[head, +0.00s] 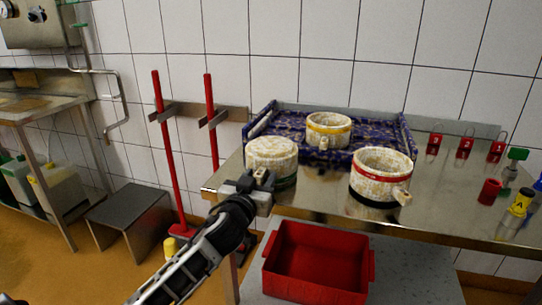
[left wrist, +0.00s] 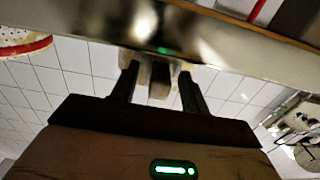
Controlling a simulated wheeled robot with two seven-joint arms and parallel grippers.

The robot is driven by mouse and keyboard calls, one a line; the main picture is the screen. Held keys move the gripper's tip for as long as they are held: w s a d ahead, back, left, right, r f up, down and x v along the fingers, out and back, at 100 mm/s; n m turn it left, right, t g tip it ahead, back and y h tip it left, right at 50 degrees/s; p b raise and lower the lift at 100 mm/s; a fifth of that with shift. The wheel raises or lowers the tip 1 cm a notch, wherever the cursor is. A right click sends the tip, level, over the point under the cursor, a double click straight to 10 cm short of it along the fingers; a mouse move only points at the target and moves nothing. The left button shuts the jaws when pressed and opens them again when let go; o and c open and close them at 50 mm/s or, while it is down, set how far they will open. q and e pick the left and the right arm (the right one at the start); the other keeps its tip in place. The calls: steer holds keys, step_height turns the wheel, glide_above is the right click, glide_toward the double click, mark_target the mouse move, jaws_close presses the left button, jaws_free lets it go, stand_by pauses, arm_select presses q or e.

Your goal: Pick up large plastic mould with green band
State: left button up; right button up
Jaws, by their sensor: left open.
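The large cream plastic mould with the green band (head: 272,150) stands at the left front of the steel table (head: 325,208). Its band shows low on the right side. My left gripper (head: 258,181) is in front of it, at a light stub handle on the mould's near side. In the left wrist view my left gripper (left wrist: 158,88) is open, with the stub (left wrist: 160,78) between its two fingers. I cannot tell whether the fingers touch it. The gripper hides part of the mould's lower front. My right gripper is not in view.
A mould with a red band (head: 380,171) stands to the right, and one with a yellow band (head: 328,129) is on the blue-patterned tray (head: 400,130) behind. A red bin (head: 316,262) is below the front edge.

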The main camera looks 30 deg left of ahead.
mark_target(265, 156)
arm_select(q)
jaws_close()
steer(key=shift+r, duration=0.1)
steer(key=shift+r, duration=0.5)
step_height(265, 156, up, 3)
steer(key=shift+f+p, duration=0.2)
steer(key=shift+p, duration=0.25)
steer(key=s+d+r+p, duration=0.1)
steer(key=s+d+r, duration=0.6)
steer(key=s, duration=0.5)
step_height(265, 156, up, 2)
steer(key=shift+d+r+p, duration=0.15)
steer(key=shift+p, duration=0.15)
